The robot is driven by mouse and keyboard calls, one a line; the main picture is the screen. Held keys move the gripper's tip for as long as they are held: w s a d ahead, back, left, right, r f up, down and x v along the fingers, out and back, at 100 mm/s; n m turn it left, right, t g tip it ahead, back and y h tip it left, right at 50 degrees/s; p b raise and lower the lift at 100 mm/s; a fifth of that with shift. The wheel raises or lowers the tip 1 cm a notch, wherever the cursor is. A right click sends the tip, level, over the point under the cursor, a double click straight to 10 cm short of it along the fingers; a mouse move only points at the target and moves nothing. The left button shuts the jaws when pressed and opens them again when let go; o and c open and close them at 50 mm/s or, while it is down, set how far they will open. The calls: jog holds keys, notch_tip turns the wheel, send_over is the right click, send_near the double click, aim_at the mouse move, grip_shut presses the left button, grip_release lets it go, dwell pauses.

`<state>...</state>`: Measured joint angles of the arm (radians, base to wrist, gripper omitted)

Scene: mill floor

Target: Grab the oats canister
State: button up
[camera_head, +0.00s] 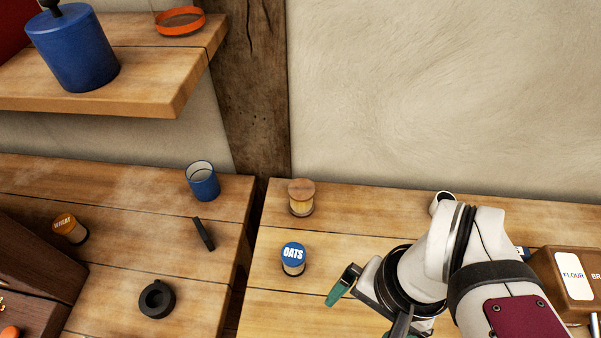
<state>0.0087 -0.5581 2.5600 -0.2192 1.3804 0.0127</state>
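The oats canister (293,262) is a small jar with a blue lid marked "OATS". It stands upright on the right wooden table, left of the middle. My gripper (370,304) is to the right of and nearer than the canister, apart from it. One green-tipped finger points toward the lower left, and the other finger is partly cut off by the bottom edge. The fingers are spread, with nothing seen between them.
A wooden-lidded jar (301,198) stands behind the canister. A white cup-like object (441,204) is behind my arm, and a flour box (572,278) is at right. The left table holds a wheat canister (70,229), a blue cup (202,182) and a black ring (157,299).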

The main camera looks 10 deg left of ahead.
dwell(0.4)
jog(key=m+t+h, duration=0.6)
jog(key=m+t, duration=0.7)
jog(key=m, duration=2.1)
send_near(292, 268)
jog(key=shift+w+d, duration=0.1)
jog(key=shift+w, duration=0.15)
jog(key=x, duration=1.3)
jog(key=a+x, duration=0.1)
jog(key=x, duration=0.1)
jog(key=shift+w+d+f, duration=0.15)
jog(key=shift+w+f, duration=0.1)
jog(key=shift+f, duration=0.1)
grip_shut()
